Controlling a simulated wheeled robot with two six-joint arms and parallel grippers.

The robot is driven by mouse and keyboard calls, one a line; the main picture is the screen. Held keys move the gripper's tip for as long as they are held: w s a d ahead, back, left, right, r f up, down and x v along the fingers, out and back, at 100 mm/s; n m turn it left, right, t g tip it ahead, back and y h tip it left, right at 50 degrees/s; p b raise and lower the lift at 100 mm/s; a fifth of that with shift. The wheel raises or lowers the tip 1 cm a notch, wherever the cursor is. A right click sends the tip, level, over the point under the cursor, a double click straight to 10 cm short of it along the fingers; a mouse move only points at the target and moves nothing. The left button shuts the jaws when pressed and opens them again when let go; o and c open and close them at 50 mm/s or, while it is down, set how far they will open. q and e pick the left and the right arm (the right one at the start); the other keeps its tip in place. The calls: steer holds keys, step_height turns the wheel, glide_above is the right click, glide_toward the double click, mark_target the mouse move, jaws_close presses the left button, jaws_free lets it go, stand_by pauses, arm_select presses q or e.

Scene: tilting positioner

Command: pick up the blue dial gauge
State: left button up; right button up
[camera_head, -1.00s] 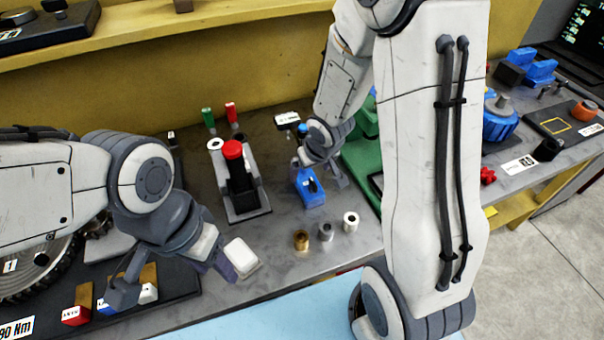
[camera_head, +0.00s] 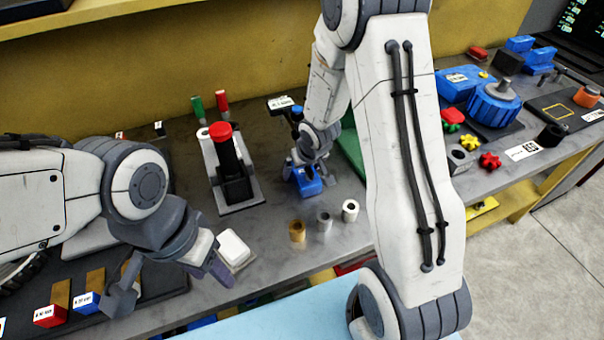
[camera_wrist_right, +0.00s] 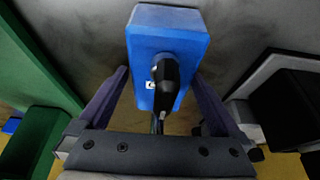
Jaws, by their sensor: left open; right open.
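A blue block with a black knob-like part, which I take for the blue dial gauge (camera_head: 308,184), stands on the grey bench in the head view. In the right wrist view the blue dial gauge (camera_wrist_right: 168,30) is large and near the middle; no dial face shows. My right gripper (camera_head: 305,166) is open right at the gauge, partly covering it in the head view. In the wrist view the open fingers of my right gripper (camera_wrist_right: 160,76) lie either side of the gauge's near part, with gaps visible. My left gripper (camera_head: 168,284) is open and empty at the lower left.
A red-topped black lever fixture (camera_head: 230,165) stands left of the gauge. Several small cylinders, including a brass one (camera_head: 297,231), stand in front of it. A green fixture (camera_head: 351,150) is close on its right. A white block (camera_head: 233,248) lies near my left gripper.

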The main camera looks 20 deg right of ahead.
steer(key=shift+r, duration=0.1)
steer(key=c, duration=1.5)
jaws_close()
steer(key=shift+r, duration=0.2)
step_height(320, 180, up, 4)
steer(key=p, duration=0.5)
steer(key=shift+w+r, duration=0.1)
steer(key=shift+r, duration=0.05)
steer(key=s+d+r+p, duration=0.6)
steer(key=s+p, duration=0.3)
steer(key=s, duration=0.1)
steer(key=shift+r+p, duration=0.2)
steer(key=shift+p, duration=0.2)
